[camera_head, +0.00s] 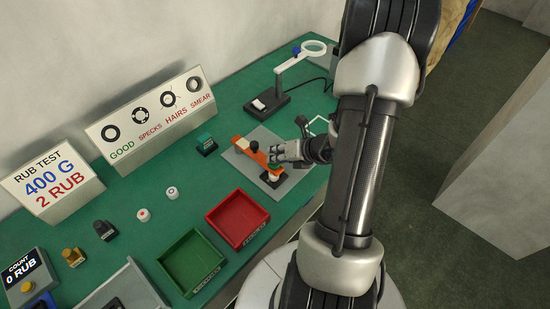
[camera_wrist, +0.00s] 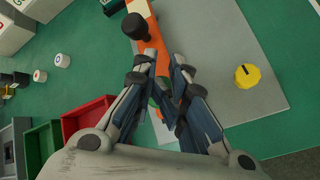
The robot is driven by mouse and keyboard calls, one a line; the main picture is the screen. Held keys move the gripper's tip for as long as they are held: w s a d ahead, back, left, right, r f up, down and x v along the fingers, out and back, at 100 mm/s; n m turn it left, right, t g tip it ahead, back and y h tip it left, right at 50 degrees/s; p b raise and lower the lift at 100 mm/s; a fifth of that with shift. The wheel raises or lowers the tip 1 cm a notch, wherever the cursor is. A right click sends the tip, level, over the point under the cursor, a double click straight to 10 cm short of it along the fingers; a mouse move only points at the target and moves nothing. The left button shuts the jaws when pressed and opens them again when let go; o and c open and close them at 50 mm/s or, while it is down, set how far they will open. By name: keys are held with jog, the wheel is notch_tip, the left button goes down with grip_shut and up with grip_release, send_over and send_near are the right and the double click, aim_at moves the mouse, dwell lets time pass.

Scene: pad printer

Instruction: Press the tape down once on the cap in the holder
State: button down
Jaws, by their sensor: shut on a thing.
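A long orange bar (camera_head: 243,145) with a black knob (camera_head: 254,146) lies over a grey plate (camera_head: 240,165) on the green bench. In the wrist view, the bar (camera_wrist: 153,45) runs down between my fingers, with its black knob (camera_wrist: 136,26) beyond them. My gripper (camera_head: 275,156) is shut on the orange bar; it also shows in the wrist view (camera_wrist: 162,72). A small black holder (camera_head: 271,181) stands on the plate just below my gripper in the head view. I cannot make out the cap or the tape clearly; my fingers hide much there.
A red tray (camera_head: 237,220) and a green tray (camera_head: 190,263) stand in front. Two white caps (camera_head: 143,214) (camera_head: 172,193) lie left of them. A magnifier lamp (camera_head: 268,103) stands behind. The counter (camera_head: 22,280) reads 0 RUB.

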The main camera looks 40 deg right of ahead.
jog(key=shift+a+r+p, duration=0.15)
jog(key=shift+r+p, duration=2.3)
jog(key=shift+r, duration=0.4)
